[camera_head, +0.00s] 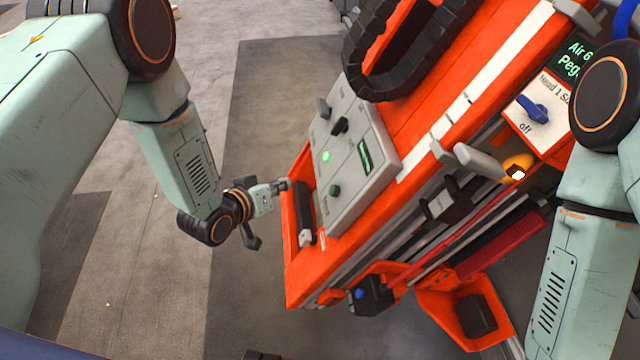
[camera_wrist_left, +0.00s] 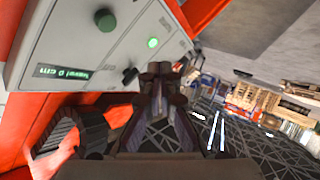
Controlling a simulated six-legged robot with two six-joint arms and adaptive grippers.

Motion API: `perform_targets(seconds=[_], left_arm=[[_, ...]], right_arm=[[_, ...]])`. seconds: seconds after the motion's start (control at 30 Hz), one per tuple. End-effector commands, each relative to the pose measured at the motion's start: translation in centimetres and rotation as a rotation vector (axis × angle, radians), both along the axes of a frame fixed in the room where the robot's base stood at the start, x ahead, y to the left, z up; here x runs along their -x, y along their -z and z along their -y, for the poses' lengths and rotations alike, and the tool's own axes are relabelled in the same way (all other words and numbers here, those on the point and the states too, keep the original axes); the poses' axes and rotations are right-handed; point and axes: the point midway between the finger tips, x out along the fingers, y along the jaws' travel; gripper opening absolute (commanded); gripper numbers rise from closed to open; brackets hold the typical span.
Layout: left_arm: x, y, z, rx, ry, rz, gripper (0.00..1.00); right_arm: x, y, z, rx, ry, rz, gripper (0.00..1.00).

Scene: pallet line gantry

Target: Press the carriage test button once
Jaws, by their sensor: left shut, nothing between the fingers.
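The carriage is a large orange frame (camera_head: 420,105) with a grey control panel (camera_head: 374,191) on its near end. The panel carries a lit green round light (camera_head: 326,156), a black knob (camera_head: 339,126), a small display (camera_head: 365,153) and a dark green round button (camera_head: 335,190). I cannot read which one is labelled as the test button. My left gripper (camera_head: 286,184) is shut and empty, just left of the panel's lower part. In the left wrist view the gripper (camera_wrist_left: 164,72) stands before the panel (camera_wrist_left: 70,30), and the dark button (camera_wrist_left: 105,20) appears up left. My right gripper is out of view.
A black cable chain (camera_head: 375,75) arches over the carriage. A blue selector (camera_head: 533,108) and an orange button (camera_head: 518,165) sit on the right side. A dark handle (camera_head: 304,214) is near my left gripper. The grey floor (camera_head: 265,110) at left is open.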

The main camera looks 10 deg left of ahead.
Motion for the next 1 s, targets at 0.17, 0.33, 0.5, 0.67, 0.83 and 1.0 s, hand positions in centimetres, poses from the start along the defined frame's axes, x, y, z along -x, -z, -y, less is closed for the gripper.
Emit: perform_targets(seconds=[0.17,0.33,0.5,0.67,0.83,1.0], left_arm=[[-0.55,-1.18,0.85,0.071,0.002,0.036,0.0],[-0.37,-1.22,1.08,0.086,-0.005,0.031,0.0],[-0.29,-1.21,1.08,0.085,-0.006,0.032,0.0],[-0.31,-1.13,0.94,0.085,-0.007,0.031,0.0],[-0.34,-0.84,0.84,0.084,-0.009,0.031,0.0],[-0.34,-0.37,0.86,0.084,-0.009,0.031,0.0]], right_arm=[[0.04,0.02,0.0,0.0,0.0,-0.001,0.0],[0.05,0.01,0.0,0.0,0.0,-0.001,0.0],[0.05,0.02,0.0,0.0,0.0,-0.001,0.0],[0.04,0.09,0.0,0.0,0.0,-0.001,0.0],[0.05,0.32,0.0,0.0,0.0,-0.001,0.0],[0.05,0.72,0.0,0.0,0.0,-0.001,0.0]])
